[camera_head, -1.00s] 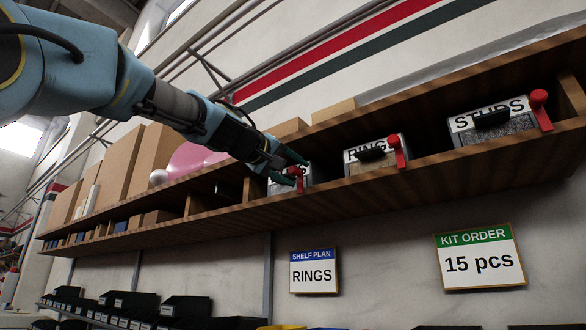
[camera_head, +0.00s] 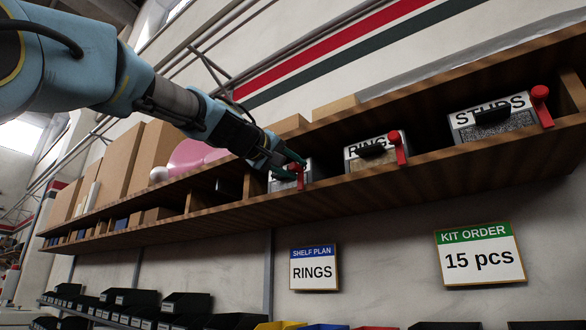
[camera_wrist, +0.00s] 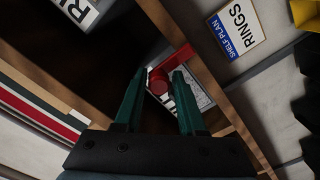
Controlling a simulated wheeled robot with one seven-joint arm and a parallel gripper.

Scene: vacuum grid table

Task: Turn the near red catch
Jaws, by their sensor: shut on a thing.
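The near red catch (camera_head: 297,168) is on the front of the leftmost labelled bin (camera_head: 277,186) on the wooden shelf. Its arm hangs downward at the bin's right side. My gripper (camera_head: 294,167) is at this catch, with its dark green fingers shut on the red knob. In the wrist view the knob of the catch (camera_wrist: 158,82) shows between the two fingers of my gripper (camera_wrist: 158,74), and its red arm reaches up and right. The fingers and wrist hide much of the bin's label.
A RINGS bin (camera_head: 361,163) and a STUDS bin (camera_head: 507,124) stand further right, each with its own red catch. The wooden shelf (camera_head: 220,215) has a front lip below the bins. Cardboard boxes (camera_head: 122,165) stand at left. A SHELF PLAN sign (camera_head: 314,270) and a KIT ORDER sign (camera_head: 480,256) hang below.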

